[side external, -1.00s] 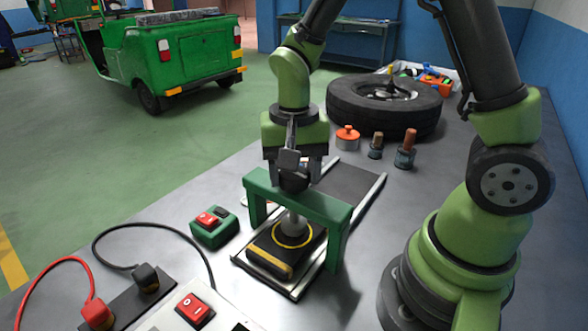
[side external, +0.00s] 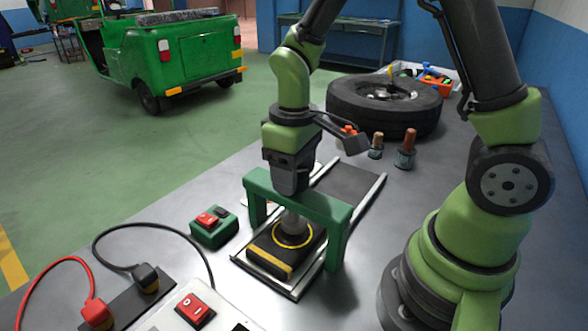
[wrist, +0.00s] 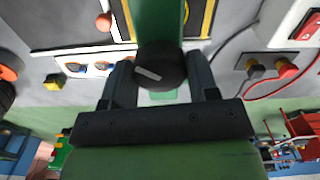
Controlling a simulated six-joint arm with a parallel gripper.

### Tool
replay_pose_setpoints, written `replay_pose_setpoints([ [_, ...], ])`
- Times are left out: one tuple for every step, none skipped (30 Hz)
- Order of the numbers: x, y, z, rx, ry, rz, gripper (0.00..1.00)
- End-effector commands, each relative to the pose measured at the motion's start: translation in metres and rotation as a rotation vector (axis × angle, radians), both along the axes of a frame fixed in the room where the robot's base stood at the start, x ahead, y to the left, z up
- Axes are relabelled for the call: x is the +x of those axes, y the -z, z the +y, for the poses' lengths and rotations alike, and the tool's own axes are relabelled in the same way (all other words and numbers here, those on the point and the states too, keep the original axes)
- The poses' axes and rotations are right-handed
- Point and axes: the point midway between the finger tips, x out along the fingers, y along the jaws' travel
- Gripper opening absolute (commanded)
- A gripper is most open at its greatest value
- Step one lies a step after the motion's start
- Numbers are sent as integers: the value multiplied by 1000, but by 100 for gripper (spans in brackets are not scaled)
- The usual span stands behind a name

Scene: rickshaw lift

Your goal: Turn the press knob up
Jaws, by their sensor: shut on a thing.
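The press is a green frame (side external: 315,203) with a ram (side external: 293,222) that reaches down to a black block with yellow markings (side external: 268,256). My gripper (side external: 290,188) points straight down over the top of the frame. In the wrist view the round black press knob (wrist: 160,68), with a pale mark on top, sits between the two fingers (wrist: 159,85), and they are closed on its sides. In the side view the knob is mostly hidden by the gripper.
A green switch box (side external: 214,228) stands left of the press. Black and red plugs sit in a strip (side external: 128,303) at the front left.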

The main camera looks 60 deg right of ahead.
Motion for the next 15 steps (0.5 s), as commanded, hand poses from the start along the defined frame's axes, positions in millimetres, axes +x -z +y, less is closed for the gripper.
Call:
replay_pose_setpoints([
  [0,-1,0,0,-44,-2,31],
  [0,-1,0,0,-72,-2,31],
  [0,-1,0,0,-110,-2,31],
  [0,-1,0,0,-138,-2,31],
  [0,-1,0,0,-167,-2,31],
  [0,-1,0,0,-205,-2,31],
  [0,-1,0,0,-234,-2,31],
  [0,-1,0,0,-262,-2,31],
  [0,-1,0,0,-300,-2,31],
  [0,-1,0,0,-329,-2,31],
  [0,-1,0,0,-357,-2,31],
  [0,-1,0,0,-395,-2,31],
  [0,-1,0,0,-423,-2,31],
  [0,-1,0,0,-452,-2,31],
  [0,-1,0,0,-490,-2,31],
])
